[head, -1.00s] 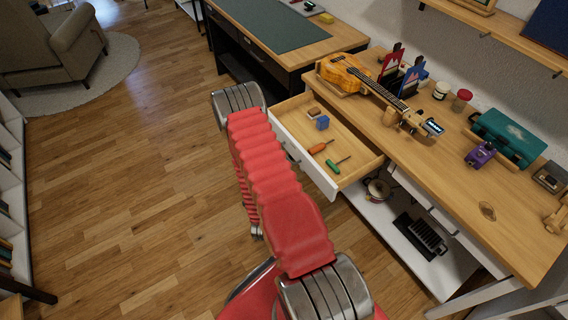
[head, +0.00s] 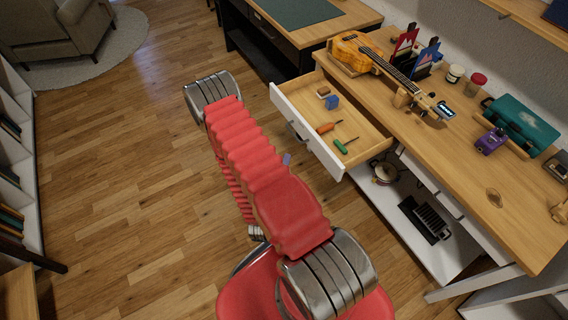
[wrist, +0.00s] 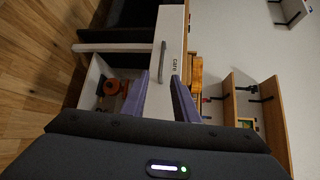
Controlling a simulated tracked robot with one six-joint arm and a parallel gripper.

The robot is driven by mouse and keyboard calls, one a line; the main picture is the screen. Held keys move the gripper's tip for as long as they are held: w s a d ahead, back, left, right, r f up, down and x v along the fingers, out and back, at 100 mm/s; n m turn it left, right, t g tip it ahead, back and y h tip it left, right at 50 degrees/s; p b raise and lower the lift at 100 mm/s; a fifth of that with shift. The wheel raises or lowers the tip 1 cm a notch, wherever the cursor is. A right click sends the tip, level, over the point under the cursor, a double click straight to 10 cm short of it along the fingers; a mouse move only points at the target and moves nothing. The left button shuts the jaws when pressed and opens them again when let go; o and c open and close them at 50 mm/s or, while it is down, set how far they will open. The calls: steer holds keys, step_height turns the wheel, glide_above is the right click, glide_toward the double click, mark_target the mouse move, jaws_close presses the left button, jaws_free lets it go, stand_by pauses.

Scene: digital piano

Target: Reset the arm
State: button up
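My red arm, with metal joints, is raised and bent in the middle of the head view. In the wrist view my gripper (wrist: 160,95) has two purple fingers spread apart, with nothing visible between them. Beyond the fingers is a white labelled front with a bar handle (wrist: 162,62). In the head view the gripper is mostly hidden behind the arm; a small purplish piece beside the arm may be a fingertip.
An open drawer (head: 367,151) holds a blue block (head: 331,102), an orange-handled tool (head: 327,128) and a green-handled tool (head: 342,146). The workbench (head: 462,152) above carries a ukulele (head: 356,52), a teal case (head: 521,127) and a purple box (head: 490,141). Open wooden floor lies left.

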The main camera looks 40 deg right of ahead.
stand_by(0.4)
steer(key=s+a+f+n+g+y, duration=0.3)
steer(key=f+n, duration=0.1)
steer(key=f, duration=0.3)
steer(key=s+a+f+n+g+y, duration=0.2)
steer(key=a+f+n+g+y, duration=0.15)
steer(key=f, duration=0.25)
steer(key=w+a+r+n+g+y, duration=0.25)
steer(key=a+r+n+y, duration=0.3)
steer(key=a+n, duration=0.4)
steer(key=s+a+r+n+t, duration=0.1)
steer(key=r+n, duration=0.3)
steer(key=r, duration=1.2)
steer(key=s+a+r+n+t, duration=0.2)
steer(key=r+n, duration=0.3)
steer(key=r, duration=1.1)
steer(key=s+a+r+n+t+y, duration=0.1)
steer(key=s+a+r+n, duration=0.3)
steer(key=r, duration=1.2)
steer(key=shift+r+t, duration=0.3)
steer(key=shift+t, duration=0.2)
